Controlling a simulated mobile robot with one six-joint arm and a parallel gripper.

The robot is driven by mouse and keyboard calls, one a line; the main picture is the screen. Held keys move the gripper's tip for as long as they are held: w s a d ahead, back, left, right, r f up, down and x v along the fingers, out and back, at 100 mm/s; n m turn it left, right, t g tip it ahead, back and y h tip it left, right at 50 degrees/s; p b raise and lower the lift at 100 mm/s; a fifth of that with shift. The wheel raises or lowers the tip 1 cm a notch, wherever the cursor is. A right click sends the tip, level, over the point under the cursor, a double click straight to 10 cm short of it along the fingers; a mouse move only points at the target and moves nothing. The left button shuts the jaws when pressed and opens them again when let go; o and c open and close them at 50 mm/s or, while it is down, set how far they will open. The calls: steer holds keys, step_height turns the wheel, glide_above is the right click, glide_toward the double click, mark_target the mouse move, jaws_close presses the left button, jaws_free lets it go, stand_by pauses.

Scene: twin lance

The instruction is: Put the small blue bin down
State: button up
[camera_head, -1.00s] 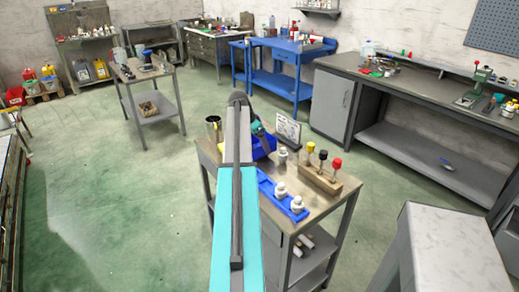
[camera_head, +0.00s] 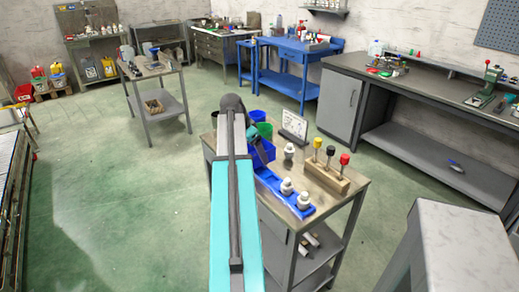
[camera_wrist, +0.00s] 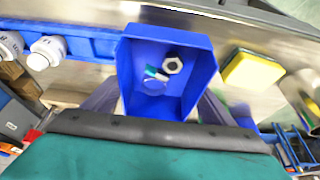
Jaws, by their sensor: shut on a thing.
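The small blue bin (camera_wrist: 186,48) is in the middle of the wrist view, its open top facing the camera. A pale hex nut and a small teal piece lie inside it. My gripper (camera_wrist: 160,98) is shut on the bin, with a finger at either side; the fingertips are partly hidden. In the head view the bin (camera_head: 263,153) shows beside the end of my arm, over the metal cart (camera_head: 322,205). I cannot tell whether its base touches the cart top.
A blue rack (camera_head: 277,187) with white fittings lies close to the bin. A wooden block (camera_head: 327,178) with black, yellow and red knobs stands to its right. A sign (camera_head: 293,126), a green container (camera_head: 265,130) and another blue container (camera_head: 257,115) stand behind. A yellow sponge (camera_wrist: 252,70) lies nearby.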

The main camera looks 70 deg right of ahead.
steer(key=shift+s+a+r, duration=0.1)
steer(key=shift+a+r, duration=0.1)
steer(key=shift+a, duration=1.6)
steer(key=w+a+r+n+t, duration=0.15)
steer(key=w+a+n, duration=0.45)
steer(key=w+a, duration=0.85)
steer(key=w+a+r+n+t, duration=0.1)
steer(key=w+a+n+t, duration=0.2)
steer(key=w+a+n, duration=0.75)
steer(key=w+a+r+n+y, duration=0.1)
steer(key=w+a, duration=0.3)
steer(key=a, duration=0.8)
steer(key=w+a+r+n+t+y, duration=0.1)
steer(key=w+a+n, duration=0.3)
steer(key=a, duration=0.9)
steer(key=w+a+r+n+t+y, duration=0.1)
steer(key=w+a+n, duration=0.2)
steer(key=a, duration=1)
steer(key=shift+w+y, duration=0.3)
steer(key=shift+w, duration=0.1)
steer(key=shift+s+r+t, duration=0.1)
steer(key=shift+t, duration=0.15)
